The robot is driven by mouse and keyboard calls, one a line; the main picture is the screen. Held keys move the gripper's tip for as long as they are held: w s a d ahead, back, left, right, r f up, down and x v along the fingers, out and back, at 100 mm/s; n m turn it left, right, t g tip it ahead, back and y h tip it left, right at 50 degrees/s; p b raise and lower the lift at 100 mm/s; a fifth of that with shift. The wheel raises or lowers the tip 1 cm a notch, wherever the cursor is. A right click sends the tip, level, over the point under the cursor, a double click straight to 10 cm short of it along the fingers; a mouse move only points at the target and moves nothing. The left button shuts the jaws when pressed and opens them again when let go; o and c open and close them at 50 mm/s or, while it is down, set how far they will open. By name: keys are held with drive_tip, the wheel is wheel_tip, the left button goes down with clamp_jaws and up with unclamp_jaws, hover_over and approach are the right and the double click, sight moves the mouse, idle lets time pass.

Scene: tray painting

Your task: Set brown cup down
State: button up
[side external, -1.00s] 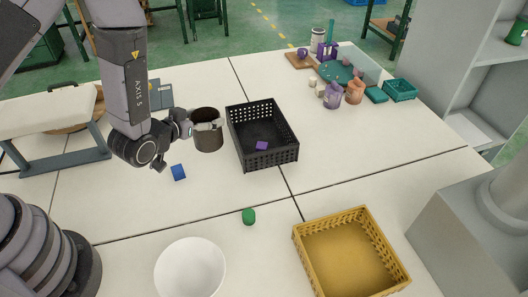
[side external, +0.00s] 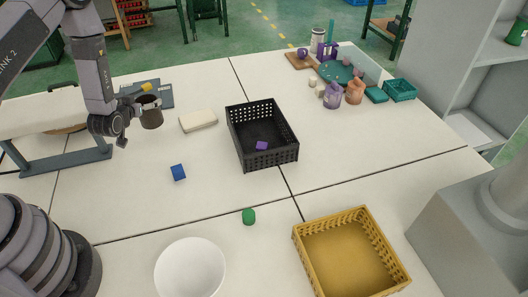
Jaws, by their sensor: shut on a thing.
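The brown cup (side external: 151,114) is dark and upright at the upper left of the side external view. My gripper (side external: 138,105) is at the cup's left side and is shut on it. The cup appears held above the white table; the exact gap under it cannot be told. Its far side and part of its left side are hidden by my gripper.
A cream block (side external: 198,121) lies right of the cup. Behind it is a grey flat item (side external: 163,99) with a yellow thing (side external: 147,87). A black basket (side external: 285,155) holds a purple block (side external: 262,145).

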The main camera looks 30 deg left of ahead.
sight(149, 112)
drive_tip(key=shift+f, duration=1.55)
drive_tip(key=shift+f, duration=0.15)
drive_tip(key=o, duration=1.1)
drive_tip(key=shift+o, duration=0.2)
